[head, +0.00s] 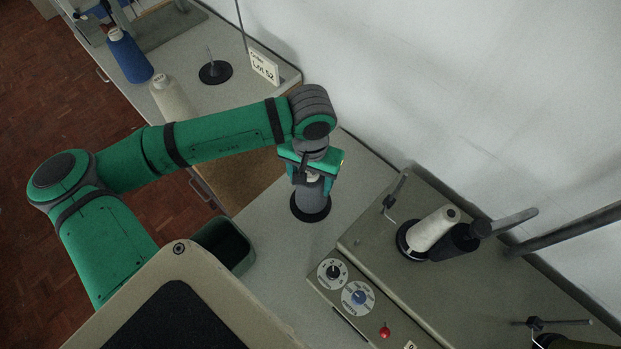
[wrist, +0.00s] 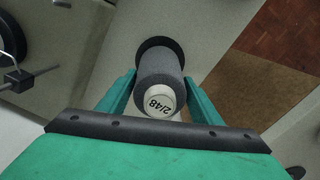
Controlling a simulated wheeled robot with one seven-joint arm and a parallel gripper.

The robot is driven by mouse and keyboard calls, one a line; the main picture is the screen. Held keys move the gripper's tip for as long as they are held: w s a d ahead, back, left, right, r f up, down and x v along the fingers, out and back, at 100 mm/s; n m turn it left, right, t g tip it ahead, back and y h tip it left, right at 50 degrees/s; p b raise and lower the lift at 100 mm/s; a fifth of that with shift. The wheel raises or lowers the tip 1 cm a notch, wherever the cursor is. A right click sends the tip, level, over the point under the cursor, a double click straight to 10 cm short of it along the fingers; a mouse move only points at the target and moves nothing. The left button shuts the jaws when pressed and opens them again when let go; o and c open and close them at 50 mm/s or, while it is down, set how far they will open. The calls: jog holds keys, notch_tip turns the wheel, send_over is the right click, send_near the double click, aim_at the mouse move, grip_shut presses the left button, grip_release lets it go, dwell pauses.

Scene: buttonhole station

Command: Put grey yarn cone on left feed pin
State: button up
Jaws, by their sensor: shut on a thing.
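In the head view my gripper (head: 312,172) is shut around the upper part of the grey cone (head: 311,196). The cone's lower end is over a round black base (head: 309,215) on the light grey table. I cannot tell whether it rests on this base or hangs just above it. Any pin there is hidden by the cone. Another black base with a bare upright pin (head: 214,71) stands on the far table.
A cream cone (head: 172,98), a blue cone (head: 129,58) and a Lot 52 sign (head: 264,66) are on the far table. A dark green bin (head: 226,245) is near the front edge.

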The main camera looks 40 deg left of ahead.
jog(key=shift+f, duration=0.3)
jog(key=o, duration=1.6)
jog(key=shift+o, duration=0.2)
notch_tip(320, 180, up, 11)
jog(key=shift+f, duration=0.15)
